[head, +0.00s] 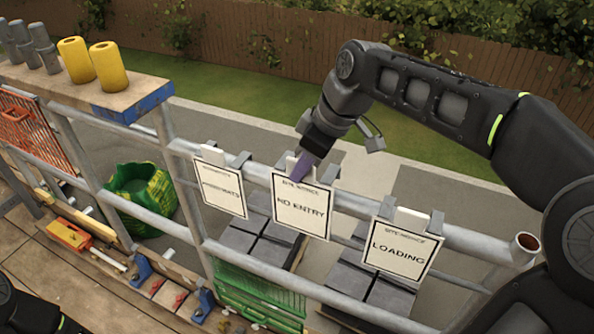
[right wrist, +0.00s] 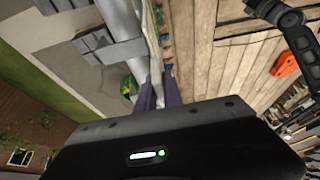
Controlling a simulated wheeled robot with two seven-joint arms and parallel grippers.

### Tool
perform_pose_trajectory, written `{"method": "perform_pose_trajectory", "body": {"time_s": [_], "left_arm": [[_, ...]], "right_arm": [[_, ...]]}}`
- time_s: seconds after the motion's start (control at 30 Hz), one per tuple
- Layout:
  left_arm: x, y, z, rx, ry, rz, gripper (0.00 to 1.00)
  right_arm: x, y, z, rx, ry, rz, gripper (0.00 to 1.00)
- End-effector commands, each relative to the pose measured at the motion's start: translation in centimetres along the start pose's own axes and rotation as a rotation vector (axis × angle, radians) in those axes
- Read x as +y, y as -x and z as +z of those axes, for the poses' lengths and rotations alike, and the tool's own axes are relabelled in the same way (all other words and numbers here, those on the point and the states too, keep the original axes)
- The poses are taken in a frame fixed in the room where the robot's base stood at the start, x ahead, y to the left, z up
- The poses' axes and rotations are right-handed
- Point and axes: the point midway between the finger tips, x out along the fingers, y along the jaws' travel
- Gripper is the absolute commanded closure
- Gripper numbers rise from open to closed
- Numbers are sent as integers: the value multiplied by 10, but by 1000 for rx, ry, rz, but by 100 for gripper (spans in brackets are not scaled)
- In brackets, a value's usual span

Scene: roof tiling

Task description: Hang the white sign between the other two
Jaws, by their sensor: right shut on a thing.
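The white NO ENTRY sign (head: 301,208) is at the top rail, between the white left sign (head: 220,188) and the white LOADING sign (head: 400,247). Its face hangs in front of the rail, close to upright. Grey hooks show at its top corners, level with the rail; I cannot tell whether they bear its weight. My right gripper (head: 300,166) is shut on the sign's top tab from above. The purple fingers also show in the right wrist view (right wrist: 158,96), where the sign is nearly edge-on. My left gripper is not visible; only a dark part of my body shows at the lower left.
The grey top rail (head: 345,203) ends in an open tube at the right. Yellow cylinders (head: 90,62) stand on a plank at the upper left. A green bag (head: 140,190) and stacked grey tiles (head: 268,243) lie beyond the rail. An orange tool (head: 68,233) lies on the planks.

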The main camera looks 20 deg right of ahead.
Motion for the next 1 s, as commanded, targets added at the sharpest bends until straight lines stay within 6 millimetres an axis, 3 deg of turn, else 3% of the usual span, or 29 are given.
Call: {"method": "perform_pose_trajectory", "body": {"time_s": [0.07, 0.5, 1.0], "left_arm": [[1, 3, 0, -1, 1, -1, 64], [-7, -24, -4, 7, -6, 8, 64], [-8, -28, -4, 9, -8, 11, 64]], "right_arm": [[7, 1, 0, -1, -1, 1, 100], [6, -32, 14, 0, 0, 1, 100], [6, -38, 16, 1, 0, 1, 100]]}}
